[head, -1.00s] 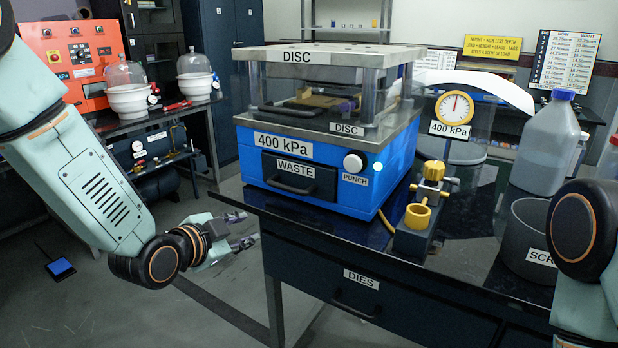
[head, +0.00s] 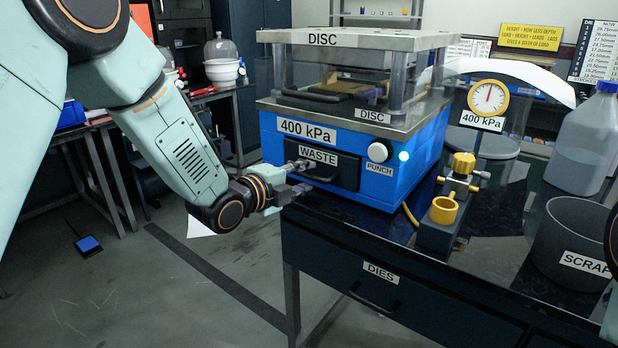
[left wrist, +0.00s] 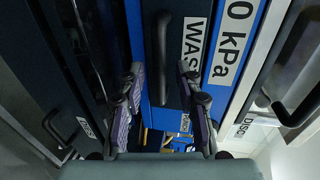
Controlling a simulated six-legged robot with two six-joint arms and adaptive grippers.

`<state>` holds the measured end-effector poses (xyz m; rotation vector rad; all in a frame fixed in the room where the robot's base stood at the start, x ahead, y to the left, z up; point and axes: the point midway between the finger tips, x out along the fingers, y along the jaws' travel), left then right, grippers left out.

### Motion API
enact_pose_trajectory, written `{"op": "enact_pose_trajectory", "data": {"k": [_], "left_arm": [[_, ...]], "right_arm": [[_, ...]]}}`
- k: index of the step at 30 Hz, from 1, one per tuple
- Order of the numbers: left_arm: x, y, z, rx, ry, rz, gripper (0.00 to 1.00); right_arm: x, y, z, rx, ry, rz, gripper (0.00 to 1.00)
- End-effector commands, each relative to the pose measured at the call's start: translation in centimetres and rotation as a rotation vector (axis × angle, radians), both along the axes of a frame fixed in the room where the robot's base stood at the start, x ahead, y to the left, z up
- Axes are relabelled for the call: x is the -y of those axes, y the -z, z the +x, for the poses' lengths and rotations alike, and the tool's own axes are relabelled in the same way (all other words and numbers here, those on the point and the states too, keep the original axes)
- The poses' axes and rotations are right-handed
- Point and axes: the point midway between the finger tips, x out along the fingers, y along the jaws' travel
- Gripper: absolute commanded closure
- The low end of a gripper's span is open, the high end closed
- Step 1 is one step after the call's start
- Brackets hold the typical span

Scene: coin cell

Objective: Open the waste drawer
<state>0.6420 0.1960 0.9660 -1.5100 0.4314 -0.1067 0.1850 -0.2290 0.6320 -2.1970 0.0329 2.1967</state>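The waste drawer (head: 348,173) is a dark front panel labelled WASTE, low on the left of the blue press (head: 400,180). It looks shut, and a dark bar handle (head: 320,176) crosses it. My left gripper (head: 304,176) is at the left end of that handle, with its fingers pointing at the panel. In the left wrist view my left gripper (left wrist: 160,68) is open, and the drawer handle (left wrist: 161,45) lies ahead in the gap between the fingertips. I cannot tell whether a finger touches it. My right gripper is not in view.
The press stands on a dark bench with a DIES drawer (head: 375,288) below. A brass valve block (head: 447,205), a gauge (head: 488,97) and a grey SCRAP bin (head: 575,240) stand to the right. Open floor lies left of the bench.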

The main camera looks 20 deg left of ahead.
Motion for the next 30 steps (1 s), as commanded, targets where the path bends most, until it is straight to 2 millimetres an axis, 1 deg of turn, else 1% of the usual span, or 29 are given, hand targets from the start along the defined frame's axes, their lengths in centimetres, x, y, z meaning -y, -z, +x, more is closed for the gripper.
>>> {"op": "enact_pose_trajectory", "data": {"k": [1,3,7,15,17,27,30], "left_arm": [[0.2,0.3,0.6,-0.001,0.001,0.001,0.66],[0.5,0.3,1.2,0.0,0.001,0.001,0.66],[0.8,0.4,1.9,-0.001,0.003,0.0,0.66],[0.9,0.4,2.1,-0.001,0.002,-0.001,0.66],[0.9,0.4,2.1,-0.001,0.002,-0.001,0.7],[0.8,0.4,2.0,-0.002,0.002,-0.002,0.99],[0.8,0.4,2.0,-0.001,0.002,-0.001,1.0]], "right_arm": [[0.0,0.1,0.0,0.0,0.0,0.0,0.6],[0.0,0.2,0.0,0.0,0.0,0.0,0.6],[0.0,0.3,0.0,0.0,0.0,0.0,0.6],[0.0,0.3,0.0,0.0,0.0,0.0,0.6],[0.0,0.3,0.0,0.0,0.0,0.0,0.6],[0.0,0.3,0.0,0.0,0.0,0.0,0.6],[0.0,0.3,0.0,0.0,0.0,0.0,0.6]]}}
